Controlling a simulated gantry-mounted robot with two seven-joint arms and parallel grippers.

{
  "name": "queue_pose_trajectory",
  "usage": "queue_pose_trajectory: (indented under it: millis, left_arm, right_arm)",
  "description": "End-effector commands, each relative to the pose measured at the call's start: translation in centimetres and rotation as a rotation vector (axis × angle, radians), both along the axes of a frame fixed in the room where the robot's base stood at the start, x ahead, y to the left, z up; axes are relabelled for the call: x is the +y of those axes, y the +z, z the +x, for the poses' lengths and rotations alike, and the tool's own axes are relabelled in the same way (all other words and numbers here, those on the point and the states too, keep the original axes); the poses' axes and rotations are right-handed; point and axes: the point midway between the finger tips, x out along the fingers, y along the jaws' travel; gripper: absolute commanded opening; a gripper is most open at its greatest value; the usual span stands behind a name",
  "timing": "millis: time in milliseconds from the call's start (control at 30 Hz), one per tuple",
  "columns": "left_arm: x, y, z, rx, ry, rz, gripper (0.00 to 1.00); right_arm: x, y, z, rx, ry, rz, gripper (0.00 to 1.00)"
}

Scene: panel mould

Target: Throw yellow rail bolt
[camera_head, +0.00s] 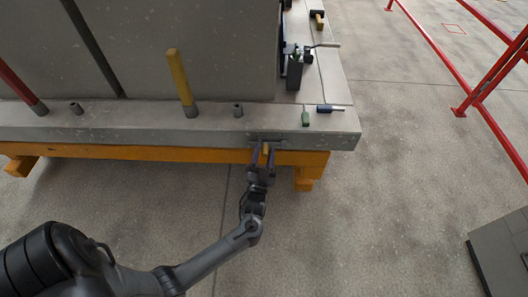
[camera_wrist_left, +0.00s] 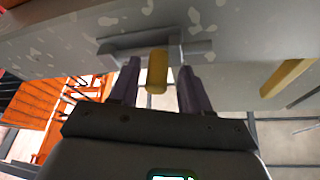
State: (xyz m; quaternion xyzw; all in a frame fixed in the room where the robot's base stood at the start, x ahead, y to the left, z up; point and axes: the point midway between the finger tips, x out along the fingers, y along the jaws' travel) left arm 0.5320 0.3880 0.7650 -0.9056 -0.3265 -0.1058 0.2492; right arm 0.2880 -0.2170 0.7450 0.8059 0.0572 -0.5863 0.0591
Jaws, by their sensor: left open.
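The yellow rail bolt (camera_wrist_left: 157,72) shows in the left wrist view as a short yellow handle on a grey metal bracket (camera_wrist_left: 190,48) at the edge of the concrete slab. In the head view the yellow handle (camera_head: 266,149) is small at the slab's front face. My left gripper (camera_head: 264,158) is open at the bolt. In the wrist view its two dark fingers (camera_wrist_left: 154,88) stand on either side of the yellow handle, with gaps visible. My right gripper is not in view.
A yellow post (camera_head: 179,80) and a red post (camera_head: 20,86) stand on the slab ledge. Small tools, including a blue-handled one (camera_head: 328,109) and a green one (camera_head: 305,118), lie near the right corner. Orange beams (camera_head: 150,153) support the slab.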

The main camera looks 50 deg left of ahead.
Motion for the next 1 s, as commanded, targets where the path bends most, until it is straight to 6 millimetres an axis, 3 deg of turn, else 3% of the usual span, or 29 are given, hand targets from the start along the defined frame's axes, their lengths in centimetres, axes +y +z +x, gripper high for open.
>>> queue_pose_trajectory:
  millis: [600,1000]
  left_arm:
    - [-4.8,-3.2,-7.0,0.002,0.002,-0.001,0.47]
    - [-5.5,-3.6,-8.0,-0.001,0.002,0.000,0.47]
  right_arm:
    - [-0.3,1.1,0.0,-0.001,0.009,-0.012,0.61]
    - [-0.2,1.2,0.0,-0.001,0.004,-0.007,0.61]
